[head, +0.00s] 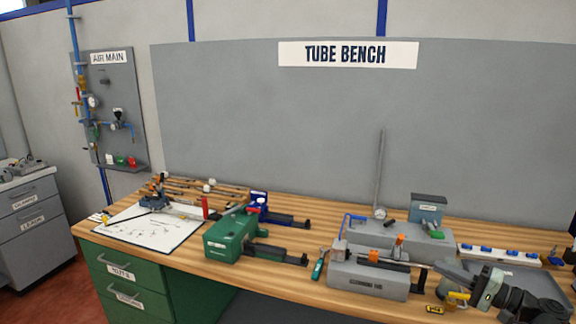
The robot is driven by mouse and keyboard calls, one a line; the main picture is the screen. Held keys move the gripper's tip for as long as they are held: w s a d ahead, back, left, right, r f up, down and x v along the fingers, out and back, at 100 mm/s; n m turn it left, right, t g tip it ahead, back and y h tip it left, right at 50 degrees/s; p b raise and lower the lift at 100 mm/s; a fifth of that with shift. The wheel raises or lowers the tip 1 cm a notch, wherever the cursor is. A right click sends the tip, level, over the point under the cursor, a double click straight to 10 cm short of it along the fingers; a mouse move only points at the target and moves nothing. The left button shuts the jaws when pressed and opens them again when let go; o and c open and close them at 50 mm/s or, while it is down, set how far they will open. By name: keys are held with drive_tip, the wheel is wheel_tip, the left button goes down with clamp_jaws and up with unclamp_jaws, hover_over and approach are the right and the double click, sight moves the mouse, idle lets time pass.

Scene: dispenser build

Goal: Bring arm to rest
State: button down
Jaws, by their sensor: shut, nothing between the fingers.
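My gripper (457,296) is at the lower right of the head view, at the end of my dark arm. Its small yellow tips are close together and hold nothing. It is over the front right part of the wooden bench (305,286), to the right of a grey fixture block (368,284). Part of my arm runs out of the picture at the lower right.
A green machine (230,238) stands mid-bench, with a blue one (259,200) behind it. A white sheet (150,226) lies at the left. A grey tray (535,290) is by my arm. A tall thin rod (380,170) rises behind the fixture.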

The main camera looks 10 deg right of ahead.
drive_tip(key=w+a+f+n+g+y, duration=0.1)
drive_tip(key=w+a+f+n+g, duration=0.2)
drive_tip(key=a, duration=0.7)
drive_tip(key=w+a+n+g+y+p, duration=0.1)
drive_tip(key=w+a+g, duration=0.3)
drive_tip(key=a, duration=0.6)
drive_tip(key=w+a+f+n+g+y, duration=0.2)
drive_tip(key=w+a, duration=0.3)
drive_tip(key=a, duration=0.5)
drive_tip(key=s+a+f+n+g+h+p, duration=0.1)
drive_tip(key=s+a+f+n+g+h, duration=0.15)
drive_tip(key=a+f, duration=0.5)
drive_tip(key=s+a+f+n+g+h, duration=0.15)
drive_tip(key=a+f+g+h, duration=0.3)
drive_tip(key=a, duration=0.55)
drive_tip(key=s+d+f+h, duration=0.1)
drive_tip(key=d+f+h, duration=0.5)
drive_tip(key=d, duration=0.4)
drive_tip(key=shift+s+d+t+h, duration=0.3)
drive_tip(key=shift+t+h, duration=0.1)
drive_tip(key=shift+h, duration=0.4)
